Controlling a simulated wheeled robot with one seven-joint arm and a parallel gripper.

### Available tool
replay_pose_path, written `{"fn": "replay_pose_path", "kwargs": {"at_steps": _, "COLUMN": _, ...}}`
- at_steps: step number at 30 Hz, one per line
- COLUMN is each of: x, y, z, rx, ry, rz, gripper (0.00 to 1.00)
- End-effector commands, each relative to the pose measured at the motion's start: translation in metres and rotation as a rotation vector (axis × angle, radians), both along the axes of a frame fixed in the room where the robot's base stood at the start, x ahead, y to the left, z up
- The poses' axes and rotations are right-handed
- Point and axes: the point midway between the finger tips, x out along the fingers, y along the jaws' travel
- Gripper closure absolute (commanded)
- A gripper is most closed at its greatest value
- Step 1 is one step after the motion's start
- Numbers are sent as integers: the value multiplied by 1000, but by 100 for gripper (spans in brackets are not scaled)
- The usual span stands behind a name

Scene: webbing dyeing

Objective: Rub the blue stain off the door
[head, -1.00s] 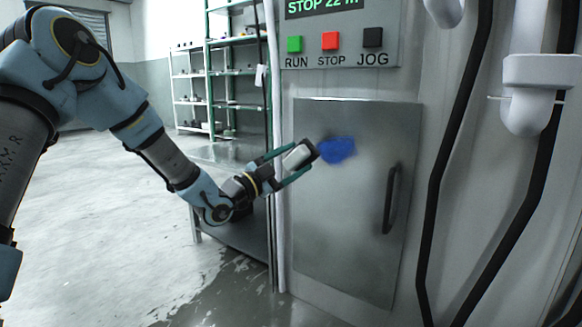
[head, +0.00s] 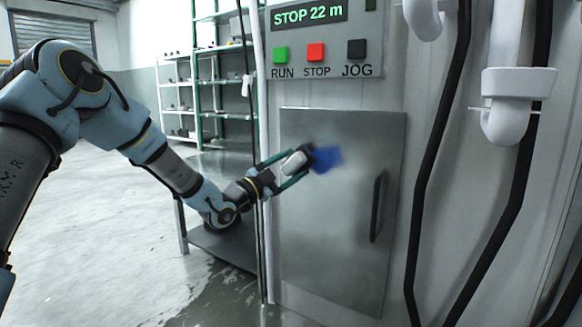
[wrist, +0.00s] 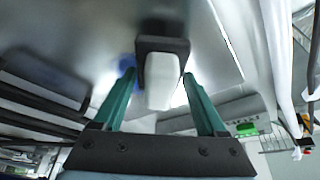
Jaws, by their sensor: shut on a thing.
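The metal door (head: 335,240) has a blurry-edged blue stain (head: 328,158) on its upper left part. The stain also shows in the wrist view (wrist: 127,63), partly hidden behind a finger and the tool. My gripper (head: 294,164) is shut on a scrubbing tool with a white body (head: 291,161) and a dark pad (head: 308,154). The tool also shows between the green fingers in the wrist view (wrist: 162,80). The pad faces the door and overlaps the stain's left edge in the head view. I cannot tell whether it touches the door.
The door's black handle (head: 377,206) is at its right. Above are the RUN, STOP and JOG buttons (head: 316,52) and a display reading STOP 22 m (head: 307,14). Black hoses (head: 437,160) and white pipes (head: 508,110) stand right. A low dark table (head: 222,245) lies below my arm.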

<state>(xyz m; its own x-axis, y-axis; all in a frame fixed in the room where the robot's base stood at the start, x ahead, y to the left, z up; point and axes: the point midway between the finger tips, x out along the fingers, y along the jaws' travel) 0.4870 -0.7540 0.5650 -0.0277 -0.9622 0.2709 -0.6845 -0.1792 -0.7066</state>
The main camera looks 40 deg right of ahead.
Motion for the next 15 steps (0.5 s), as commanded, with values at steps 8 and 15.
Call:
{"fn": "replay_pose_path", "kwargs": {"at_steps": 8, "x": 0, "y": -1, "z": 0, "rx": -1, "ry": 0, "rz": -1, "gripper": 70}}
{"fn": "replay_pose_path", "kwargs": {"at_steps": 15, "x": 1, "y": -5, "z": 0, "rx": -1, "ry": 0, "rz": -1, "gripper": 70}}
